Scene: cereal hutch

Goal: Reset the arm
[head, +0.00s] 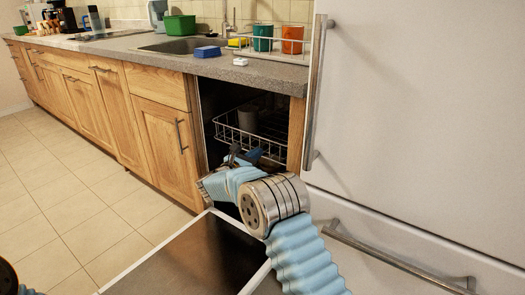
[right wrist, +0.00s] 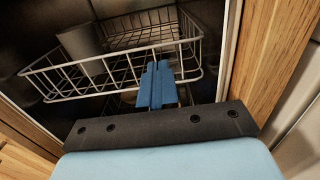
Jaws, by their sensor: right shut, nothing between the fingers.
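My right arm reaches in from the lower right in the head view. Its gripper (head: 246,156) is at the front of the open dishwasher, near the wire rack (head: 262,142). In the right wrist view the blue fingers (right wrist: 157,86) are together and empty. They overlap the front edge of the rack (right wrist: 60,83) in the picture; I cannot tell whether they touch it. A grey cup (right wrist: 80,42) stands in the rack on the left.
The dishwasher door (head: 190,262) is folded down below my right arm. A white fridge (head: 420,120) with long handles stands close on the right. The tiled floor at left is clear.

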